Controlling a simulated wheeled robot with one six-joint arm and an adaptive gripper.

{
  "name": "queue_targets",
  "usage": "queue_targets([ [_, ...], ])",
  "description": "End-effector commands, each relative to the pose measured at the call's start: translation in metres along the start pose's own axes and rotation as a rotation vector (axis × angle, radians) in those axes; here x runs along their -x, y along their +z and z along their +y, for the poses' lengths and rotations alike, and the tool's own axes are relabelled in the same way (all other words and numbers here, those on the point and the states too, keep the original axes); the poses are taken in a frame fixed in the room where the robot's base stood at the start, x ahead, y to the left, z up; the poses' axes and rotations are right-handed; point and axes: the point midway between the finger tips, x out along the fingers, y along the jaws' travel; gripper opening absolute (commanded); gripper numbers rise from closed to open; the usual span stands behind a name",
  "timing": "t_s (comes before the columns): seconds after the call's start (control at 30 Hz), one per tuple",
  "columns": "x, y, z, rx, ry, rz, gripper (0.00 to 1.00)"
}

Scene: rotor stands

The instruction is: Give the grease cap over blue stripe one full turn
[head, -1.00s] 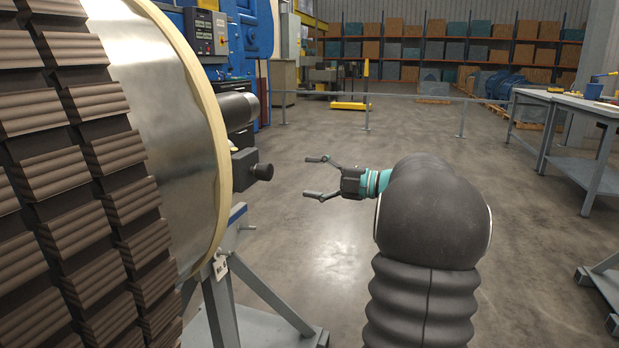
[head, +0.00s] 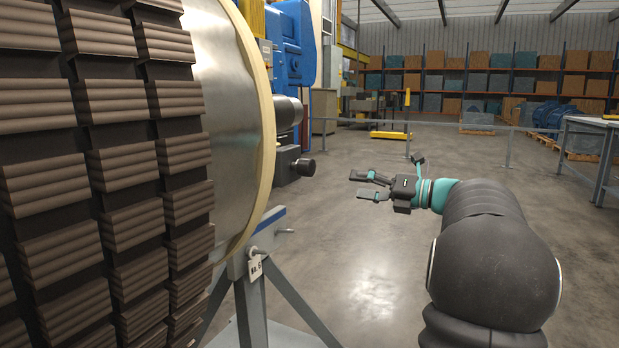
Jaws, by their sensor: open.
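A large rotor (head: 232,100) with a brown ribbed rim and a bare metal face fills the left of the head view. A dark round knob (head: 305,167) sticks out to the right from a dark block beside a metal shaft end (head: 288,112). It may be a grease cap, but I see no blue stripe by it. My gripper (head: 362,185) is open and empty in mid-air, right of the knob and apart from it, with its fingers pointing left.
A grey stand (head: 252,300) with a hanging tag (head: 255,268) carries the rotor. Blue machinery (head: 290,35) stands behind it. A grey workbench (head: 595,150) is at the right. Open floor lies between, with a low rail and stocked shelves at the back.

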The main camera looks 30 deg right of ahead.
Motion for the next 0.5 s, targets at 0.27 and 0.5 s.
queue_targets([
  [0.27, 0.002, 0.002, 0.002, 0.622, 0.001, 0.001, 0.72],
  [0.5, 0.003, 0.006, 0.008, 1.152, 0.003, 0.002, 0.72],
])
